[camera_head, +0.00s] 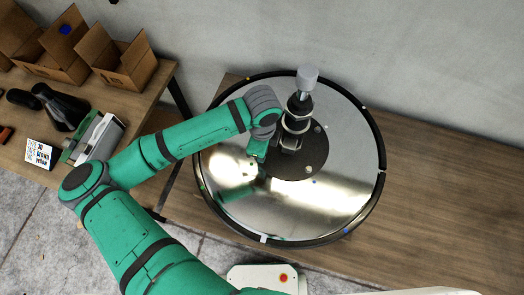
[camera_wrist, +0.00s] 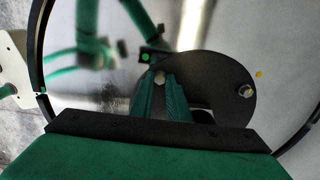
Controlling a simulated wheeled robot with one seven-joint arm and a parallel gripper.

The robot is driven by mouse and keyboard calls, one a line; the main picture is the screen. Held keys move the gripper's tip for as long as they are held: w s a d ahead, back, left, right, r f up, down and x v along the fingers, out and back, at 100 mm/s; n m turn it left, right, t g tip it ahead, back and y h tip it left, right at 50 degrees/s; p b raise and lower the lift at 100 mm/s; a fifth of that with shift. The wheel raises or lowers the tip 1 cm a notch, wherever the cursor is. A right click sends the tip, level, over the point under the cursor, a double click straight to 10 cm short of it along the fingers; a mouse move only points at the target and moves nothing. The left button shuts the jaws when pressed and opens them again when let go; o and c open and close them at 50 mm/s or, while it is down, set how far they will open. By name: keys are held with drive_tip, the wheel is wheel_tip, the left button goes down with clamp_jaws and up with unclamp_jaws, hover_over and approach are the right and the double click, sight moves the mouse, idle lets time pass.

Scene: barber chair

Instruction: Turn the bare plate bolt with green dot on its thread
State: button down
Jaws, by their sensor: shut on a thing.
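In the wrist view, a small pale bolt (camera_wrist: 160,76) stands at the edge of the dark round plate (camera_wrist: 205,75). A green dot (camera_wrist: 145,57) shows beside it on a small dark piece. The two green fingers of my gripper (camera_wrist: 165,88) are shut on this bolt, whose head shows between their tips. Its thread is hidden. A second bolt (camera_wrist: 246,91) sits apart to the right near a yellow dot (camera_wrist: 260,73). In the head view, the dark plate (camera_head: 300,168) lies centrally on a mirror-like disc, and my gripper reaches its left side.
The polished disc (camera_head: 335,205) with a black rim rests on a wooden table (camera_head: 440,200). A post with a grey cap (camera_head: 307,78) rises from the plate, close to my wrist. Cardboard boxes (camera_head: 115,55) and a black tool (camera_head: 62,105) stand on the left bench. The right tabletop is clear.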

drive_tip(key=shift+m, duration=0.3)
drive_tip(key=c, duration=1.7)
unclamp_jaws()
wheel_tip(320, 180, up, 11)
drive_tip(key=shift+f, duration=0.1)
